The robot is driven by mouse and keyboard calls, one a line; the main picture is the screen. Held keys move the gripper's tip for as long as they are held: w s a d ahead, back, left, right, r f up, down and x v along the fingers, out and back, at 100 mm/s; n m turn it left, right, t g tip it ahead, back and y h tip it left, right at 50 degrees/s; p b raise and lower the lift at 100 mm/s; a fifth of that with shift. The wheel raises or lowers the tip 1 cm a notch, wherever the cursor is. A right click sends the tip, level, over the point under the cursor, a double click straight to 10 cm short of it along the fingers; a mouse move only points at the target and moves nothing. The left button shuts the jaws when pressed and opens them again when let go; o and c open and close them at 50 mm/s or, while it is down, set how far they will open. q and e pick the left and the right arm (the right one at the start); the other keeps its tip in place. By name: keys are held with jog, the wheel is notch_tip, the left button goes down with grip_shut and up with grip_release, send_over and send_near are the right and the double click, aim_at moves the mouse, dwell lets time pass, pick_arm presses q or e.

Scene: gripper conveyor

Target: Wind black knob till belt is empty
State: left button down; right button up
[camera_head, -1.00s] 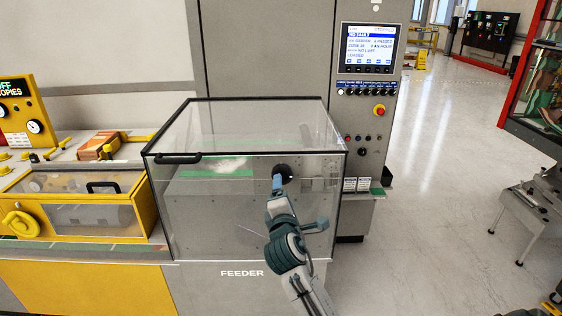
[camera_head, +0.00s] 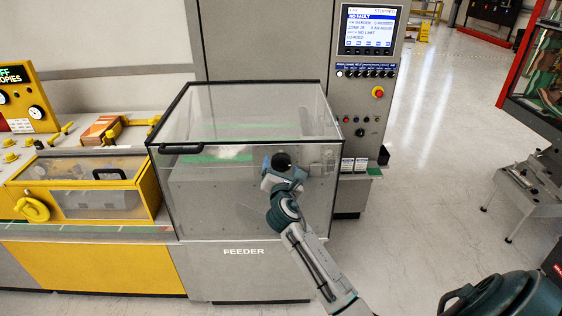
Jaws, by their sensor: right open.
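The black knob (camera_head: 281,160) is on the front of the clear-covered feeder box (camera_head: 205,205), right of its middle. My right gripper (camera_head: 283,172) is open at the knob, with a blue-grey finger at the knob's left and the gripper body just below it. I cannot tell whether the fingers touch the knob. Through the clear cover a green belt strip (camera_head: 195,159) shows, with a whitish, blurred patch (camera_head: 232,154) on it. My left gripper is not in view.
A control panel with a screen (camera_head: 368,31) stands behind at the right, with a red button (camera_head: 377,92) below. A yellow-framed machine (camera_head: 150,185) adjoins the feeder on the left. Open floor lies right of the feeder, before a metal stand (camera_head: 535,188).

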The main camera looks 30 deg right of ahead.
jog(key=shift+x, duration=1.1)
jog(key=c, duration=1)
jog(key=shift+m, duration=0.3)
